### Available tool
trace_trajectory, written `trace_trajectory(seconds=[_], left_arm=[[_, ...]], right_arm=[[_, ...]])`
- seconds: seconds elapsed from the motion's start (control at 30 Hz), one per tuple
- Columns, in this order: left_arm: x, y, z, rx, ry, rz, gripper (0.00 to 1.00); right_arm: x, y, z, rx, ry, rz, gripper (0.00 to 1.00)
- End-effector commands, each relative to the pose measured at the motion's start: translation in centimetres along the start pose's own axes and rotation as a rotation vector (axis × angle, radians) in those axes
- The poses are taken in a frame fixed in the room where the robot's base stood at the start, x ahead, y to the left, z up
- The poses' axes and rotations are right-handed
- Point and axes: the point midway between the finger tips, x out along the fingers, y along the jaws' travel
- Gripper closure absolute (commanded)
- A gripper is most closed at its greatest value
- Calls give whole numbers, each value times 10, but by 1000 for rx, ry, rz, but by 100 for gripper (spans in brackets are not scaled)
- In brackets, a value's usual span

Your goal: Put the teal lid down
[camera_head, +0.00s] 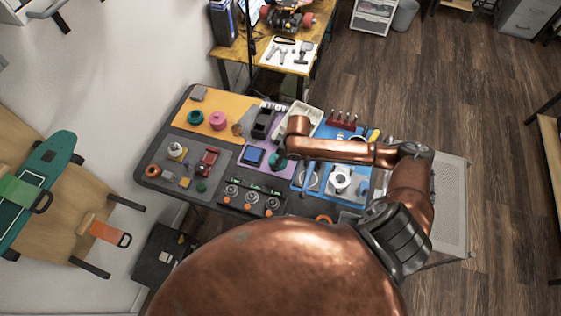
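A small dark teal round piece, which looks like the teal lid (280,162), shows just below the end of my copper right arm, over the purple mat. My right gripper (282,154) is mostly hidden under its wrist, right at the teal piece. I cannot make out its fingers, or whether the teal piece is held or only lies beneath. My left gripper is not in view.
The table (150,160) is crowded with parts on orange, grey, purple and blue mats. A pink roll (218,121) and a green roll (196,118) stand on the orange mat (232,105). A white tray (309,113) and a red rack (342,118) stand at the back.

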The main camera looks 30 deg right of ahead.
Motion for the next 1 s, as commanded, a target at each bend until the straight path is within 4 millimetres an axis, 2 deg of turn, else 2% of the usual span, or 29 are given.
trace_trajectory(seconds=[0.1,0.37,0.57,0.93,0.97,1.0], left_arm=[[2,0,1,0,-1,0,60],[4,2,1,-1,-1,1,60],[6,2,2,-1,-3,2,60],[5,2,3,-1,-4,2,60],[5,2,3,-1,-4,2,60],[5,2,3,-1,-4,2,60]], right_arm=[[15,12,1,1,1,1,62],[28,23,4,1,1,0,62],[54,22,11,0,1,-1,62],[58,23,12,0,2,1,62],[58,23,13,0,1,1,43],[58,23,12,0,2,1,40]])
